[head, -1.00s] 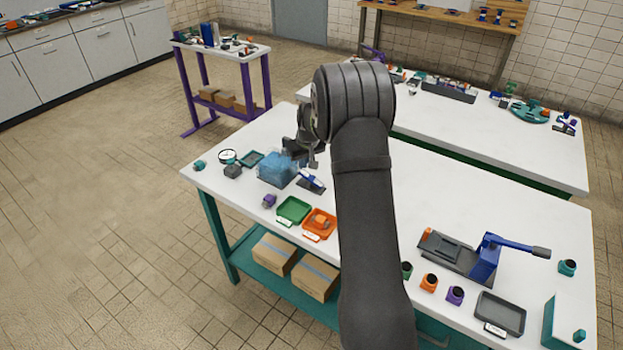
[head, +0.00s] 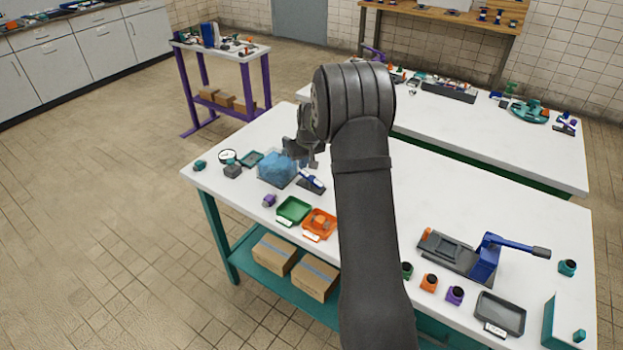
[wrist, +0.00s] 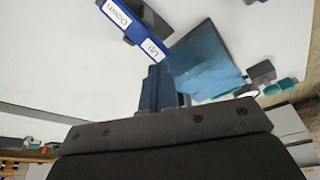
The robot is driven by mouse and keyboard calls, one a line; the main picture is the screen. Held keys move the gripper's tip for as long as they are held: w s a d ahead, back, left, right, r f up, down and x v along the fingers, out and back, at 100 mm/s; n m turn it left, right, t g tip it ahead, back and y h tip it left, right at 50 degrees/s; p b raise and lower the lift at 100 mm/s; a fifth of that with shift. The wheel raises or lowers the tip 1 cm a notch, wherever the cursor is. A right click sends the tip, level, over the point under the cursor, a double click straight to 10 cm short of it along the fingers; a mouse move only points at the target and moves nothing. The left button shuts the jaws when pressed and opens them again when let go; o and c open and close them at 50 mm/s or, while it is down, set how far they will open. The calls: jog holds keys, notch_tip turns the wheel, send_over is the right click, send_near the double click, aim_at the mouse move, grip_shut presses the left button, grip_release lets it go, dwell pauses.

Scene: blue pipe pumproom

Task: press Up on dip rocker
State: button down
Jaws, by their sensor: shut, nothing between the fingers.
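The dip rocker (head: 311,183) stands on the white table, a blue bar on a dark base beside a translucent blue box (head: 276,169). In the wrist view the rocker (wrist: 135,29) is at the top, with two white labels upside down to me, "Down" at the upper left and "Up" nearer my fingers. My gripper (head: 308,160) is shut and empty; its dark fingers (wrist: 160,88) point toward the Up end. The blue box (wrist: 207,66) is right of the fingers there.
A green tray (head: 293,210) and an orange tray (head: 319,224) lie in front of the rocker. A purple part (head: 269,200) and a grey block (head: 233,170) are to the left. A blue-handled press (head: 485,260) stands far right. My arm hides part of the table.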

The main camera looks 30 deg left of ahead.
aim_at(303, 172)
jog(key=shift+f, duration=0.15)
jog(key=shift+f, duration=1.5)
jog(key=shift+r, duration=4.25)
notch_tip(303, 172, down, 9)
jog(key=shift+r, duration=0.2)
jog(key=shift+r, duration=0.1)
